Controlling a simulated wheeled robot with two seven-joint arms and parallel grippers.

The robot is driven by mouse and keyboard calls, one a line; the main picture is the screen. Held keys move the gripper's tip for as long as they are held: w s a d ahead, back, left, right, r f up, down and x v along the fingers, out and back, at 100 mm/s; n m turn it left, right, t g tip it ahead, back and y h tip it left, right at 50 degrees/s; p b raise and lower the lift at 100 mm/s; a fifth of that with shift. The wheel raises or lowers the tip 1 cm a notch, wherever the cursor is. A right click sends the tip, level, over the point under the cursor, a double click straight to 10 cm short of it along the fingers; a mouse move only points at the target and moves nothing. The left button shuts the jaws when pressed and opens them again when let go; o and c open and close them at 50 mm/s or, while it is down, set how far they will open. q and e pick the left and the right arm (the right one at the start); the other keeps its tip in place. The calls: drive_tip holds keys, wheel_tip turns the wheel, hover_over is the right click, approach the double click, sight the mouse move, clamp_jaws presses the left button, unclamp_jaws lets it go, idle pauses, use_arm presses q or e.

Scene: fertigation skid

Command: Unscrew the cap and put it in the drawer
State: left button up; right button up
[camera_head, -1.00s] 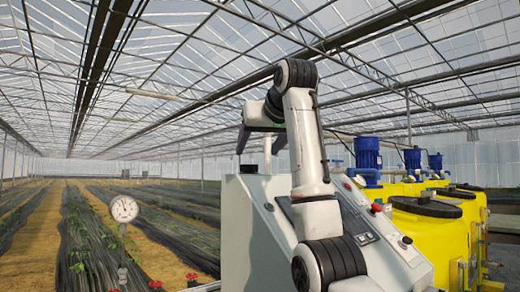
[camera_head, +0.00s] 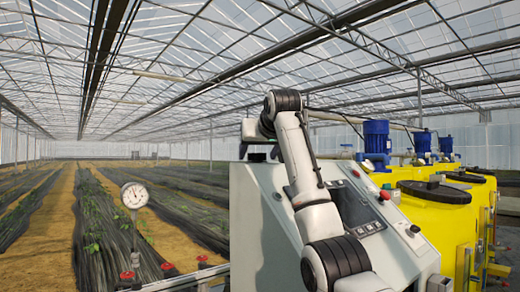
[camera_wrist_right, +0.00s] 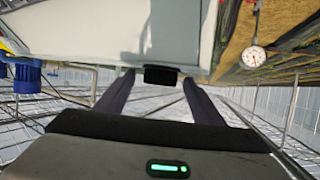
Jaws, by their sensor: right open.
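A black cap (camera_wrist_right: 160,75) sits at the edge of the pale grey cabinet (camera_wrist_right: 80,30) in the right wrist view, which is upside down. In the head view the cap (camera_head: 257,157) shows as a small dark shape on the cabinet's top left. My right gripper (camera_wrist_right: 158,79) is open, its two dark fingers on either side of the cap with a gap at each side. I cannot tell the exact depth between them. In the head view my right arm covers part of the cabinet. I cannot make out a drawer. My left gripper is not in view.
A control panel (camera_head: 358,208) with buttons slopes on the cabinet. Yellow tanks (camera_head: 420,226) with blue motors (camera_head: 376,137) stand at right. A pressure gauge (camera_head: 135,195) and red valve handles (camera_head: 170,268) stand at left, before crop rows.

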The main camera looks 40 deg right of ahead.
drive_tip(key=c, duration=1.1)
drive_tip(key=shift+s+d+n+t+y, duration=0.1)
drive_tip(key=shift+d+n+t+y, duration=0.1)
drive_tip(key=shift+n+t+y, duration=1)
drive_tip(key=shift+d+n+g+y, duration=0.1)
drive_tip(key=shift+n+g+y, duration=0.2)
drive_tip(key=shift+n+y, duration=0.15)
drive_tip(key=shift+r, duration=0.15)
drive_tip(key=shift+r, duration=3.15)
drive_tip(key=shift+f, duration=0.1)
